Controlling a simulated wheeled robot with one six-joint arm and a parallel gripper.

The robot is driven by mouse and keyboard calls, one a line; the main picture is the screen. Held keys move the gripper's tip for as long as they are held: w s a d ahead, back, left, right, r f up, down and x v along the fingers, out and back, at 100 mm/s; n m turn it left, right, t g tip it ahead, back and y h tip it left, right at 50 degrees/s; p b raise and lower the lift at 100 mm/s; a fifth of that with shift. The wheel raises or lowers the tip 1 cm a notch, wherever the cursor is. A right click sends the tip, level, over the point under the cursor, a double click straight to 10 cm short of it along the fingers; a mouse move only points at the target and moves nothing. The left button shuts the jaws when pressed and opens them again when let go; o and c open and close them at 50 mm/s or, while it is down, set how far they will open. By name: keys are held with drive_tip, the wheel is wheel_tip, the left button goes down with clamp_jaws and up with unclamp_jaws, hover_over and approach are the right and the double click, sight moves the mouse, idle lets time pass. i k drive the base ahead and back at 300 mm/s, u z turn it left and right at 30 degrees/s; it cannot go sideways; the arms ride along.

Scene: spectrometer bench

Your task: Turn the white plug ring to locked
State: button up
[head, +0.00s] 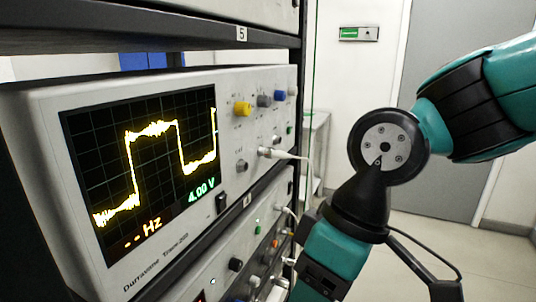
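A white plug (266,153) with a white cable sits in the front panel of the oscilloscope (230,130), right of the screen. A second light cable end (289,210) shows on the unit below, partly cut off by my arm. The plug's ring is too small to tell whether it is turned to locked, and I cannot tell which plug the task means. My arm comes in from the right and bends down past the units' right side. My gripper is outside the picture.
The oscilloscope stands on a black rack shelf, with a second unit (240,262) below. Yellow, grey and blue knobs (264,101) line its upper panel. A black rack post (302,80) stands close at its right. Open floor and a grey door (460,100) lie behind my arm.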

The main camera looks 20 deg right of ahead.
sight(268, 150)
drive_tip(key=u, duration=0.8)
drive_tip(key=k, duration=1)
drive_tip(key=z, duration=1)
drive_tip(key=i, duration=0.5)
drive_tip(key=z, duration=0.05)
